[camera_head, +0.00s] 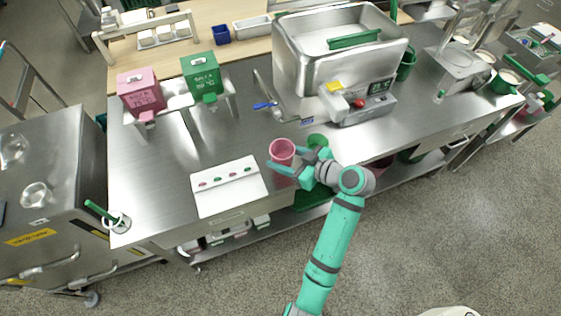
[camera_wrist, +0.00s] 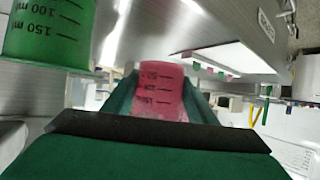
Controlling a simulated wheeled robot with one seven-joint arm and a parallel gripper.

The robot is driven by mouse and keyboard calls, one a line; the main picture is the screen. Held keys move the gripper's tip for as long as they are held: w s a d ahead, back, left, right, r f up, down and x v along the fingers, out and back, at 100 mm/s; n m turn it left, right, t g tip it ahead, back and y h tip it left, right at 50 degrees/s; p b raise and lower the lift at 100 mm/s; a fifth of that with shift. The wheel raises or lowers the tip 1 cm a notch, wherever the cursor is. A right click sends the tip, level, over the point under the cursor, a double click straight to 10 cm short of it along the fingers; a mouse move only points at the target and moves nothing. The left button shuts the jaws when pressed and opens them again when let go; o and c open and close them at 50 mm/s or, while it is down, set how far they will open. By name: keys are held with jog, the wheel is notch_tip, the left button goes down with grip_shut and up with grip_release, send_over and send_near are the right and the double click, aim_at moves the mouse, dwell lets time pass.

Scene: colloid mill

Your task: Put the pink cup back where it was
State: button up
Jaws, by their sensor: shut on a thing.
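The pink cup (camera_head: 282,151) is held by my gripper (camera_head: 285,165) above the steel worktop, just right of the white panel. In the wrist view the pink cup (camera_wrist: 160,92) stands between my two green fingers, with dark measuring marks on its side. I cannot tell how high it is above the worktop. A green cup (camera_head: 317,141) stands close behind my gripper. It fills the upper left of the wrist view (camera_wrist: 48,32) and shows millilitre marks.
A white panel (camera_head: 229,186) with small coloured knobs lies on the worktop. Pink (camera_head: 140,92) and green (camera_head: 201,73) dispensers stand at the back left. The large steel machine (camera_head: 330,62) stands behind. Bare steel worktop (camera_head: 190,148) lies left of the cup.

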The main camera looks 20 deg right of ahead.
aim_at(281, 162)
jog(key=shift+w+a+f, duration=0.2)
jog(key=shift+w+f, duration=0.35)
jog(key=shift+f, duration=0.15)
jog(key=shift+w+f, duration=0.15)
jog(key=shift+f, duration=1.45)
jog(key=shift+f, duration=0.1)
jog(key=o, duration=1.1)
jog(key=v, duration=1.2)
